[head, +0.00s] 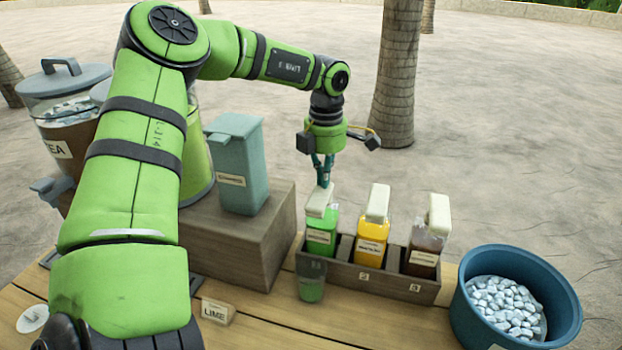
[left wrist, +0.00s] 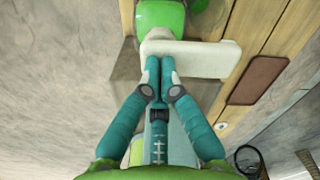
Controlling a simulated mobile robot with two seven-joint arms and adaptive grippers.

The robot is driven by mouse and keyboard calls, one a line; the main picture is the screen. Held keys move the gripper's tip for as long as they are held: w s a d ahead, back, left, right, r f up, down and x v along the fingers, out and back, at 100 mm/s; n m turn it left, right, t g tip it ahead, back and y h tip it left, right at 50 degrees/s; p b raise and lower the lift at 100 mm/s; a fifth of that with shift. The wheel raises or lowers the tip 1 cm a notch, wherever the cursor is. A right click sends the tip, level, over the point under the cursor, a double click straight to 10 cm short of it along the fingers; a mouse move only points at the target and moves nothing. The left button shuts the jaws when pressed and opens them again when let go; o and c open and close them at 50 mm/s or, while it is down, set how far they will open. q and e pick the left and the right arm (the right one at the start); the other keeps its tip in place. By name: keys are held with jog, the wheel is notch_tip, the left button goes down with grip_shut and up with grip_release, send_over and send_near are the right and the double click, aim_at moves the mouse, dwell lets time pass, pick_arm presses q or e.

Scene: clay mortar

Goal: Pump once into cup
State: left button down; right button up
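A green bottle (head: 321,233) with a white pump head (head: 319,200) stands in the left slot of a wooden rack. A clear cup (head: 311,281) stands upright on the table in front of it, below the pump; green shows in or through its lower part. My left gripper (head: 323,183) points down at the top of the pump head, fingertips at or just over it. In the left wrist view, its teal fingers (left wrist: 160,62) are together with nothing between them, over the white pump head (left wrist: 192,58). The cup cannot be made out there. My right gripper is not in view.
The rack (head: 345,272) also holds a yellow bottle (head: 371,240) and a dark brown bottle (head: 426,249). A blue tub of ice (head: 463,314) stands right. A LIME card (head: 217,311) stands left of the cup. A blue-grey container (head: 238,165) is on a wooden box (head: 232,247).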

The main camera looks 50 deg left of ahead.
pick_arm(q)
jog(key=shift+r+p, duration=0.85)
jog(key=shift+r, duration=1)
jog(key=shift+r, duration=0.1)
notch_tip(320, 180, up, 6)
jog(key=p, duration=0.3)
